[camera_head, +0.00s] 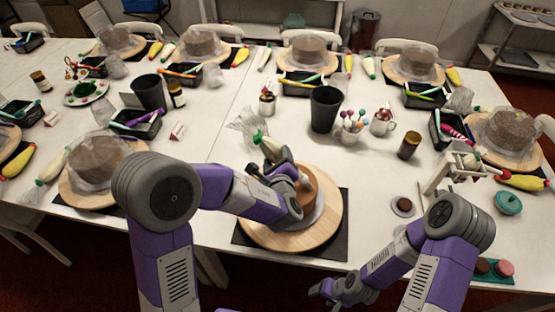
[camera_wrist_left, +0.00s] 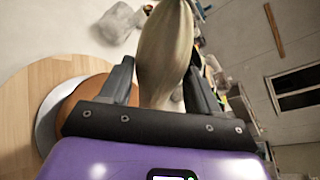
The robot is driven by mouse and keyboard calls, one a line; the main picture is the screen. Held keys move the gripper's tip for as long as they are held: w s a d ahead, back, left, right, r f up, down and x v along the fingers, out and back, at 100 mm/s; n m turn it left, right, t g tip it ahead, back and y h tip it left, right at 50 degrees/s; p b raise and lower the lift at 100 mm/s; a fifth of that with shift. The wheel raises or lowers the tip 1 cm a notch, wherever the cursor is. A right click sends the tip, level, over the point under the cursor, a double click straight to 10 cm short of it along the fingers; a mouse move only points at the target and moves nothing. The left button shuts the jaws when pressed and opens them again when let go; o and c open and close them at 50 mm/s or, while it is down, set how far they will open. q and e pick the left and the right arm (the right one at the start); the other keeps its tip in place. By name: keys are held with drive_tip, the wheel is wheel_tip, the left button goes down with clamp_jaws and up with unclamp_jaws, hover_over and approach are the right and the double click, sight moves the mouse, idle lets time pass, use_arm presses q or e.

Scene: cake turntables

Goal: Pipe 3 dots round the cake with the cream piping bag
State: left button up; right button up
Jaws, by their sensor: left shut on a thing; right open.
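The brown cake (camera_head: 307,187) stands on a round wooden turntable (camera_head: 328,232) at front centre, partly hidden by my left arm. In the left wrist view, the cake (camera_wrist_left: 88,92) and turntable (camera_wrist_left: 20,95) show at left. My left gripper (camera_head: 284,172) is shut on the cream piping bag (camera_head: 270,147), beside and above the cake. The bag (camera_wrist_left: 166,45) sits between both fingers in the left wrist view; its tip is hidden. I cannot see any dots on the cake's visible part. My right gripper (camera_head: 338,293) is open and empty at the front, right of the turntable.
The turntable rests on a black mat (camera_head: 341,246). Behind it stand a black cup (camera_head: 324,110), a pot of coloured sticks (camera_head: 351,127), a mushroom mug (camera_head: 382,122) and a dark jar (camera_head: 408,146). A small round dish (camera_head: 403,206) lies to the right. Other cakes line the tables.

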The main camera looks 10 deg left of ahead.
sight(277, 148)
use_arm(q)
drive_tip(key=shift+r, duration=0.2)
idle(0.3)
drive_tip(key=o, duration=0.4)
drive_tip(key=shift+c, duration=0.3)
drive_tip(key=shift+r, duration=0.1)
drive_tip(key=shift+r+p, duration=0.35)
drive_tip(key=shift+r, duration=1.05)
drive_tip(key=shift+r, duration=0.1)
drive_tip(key=shift+r+p, duration=0.4)
drive_tip(key=shift+r, duration=1)
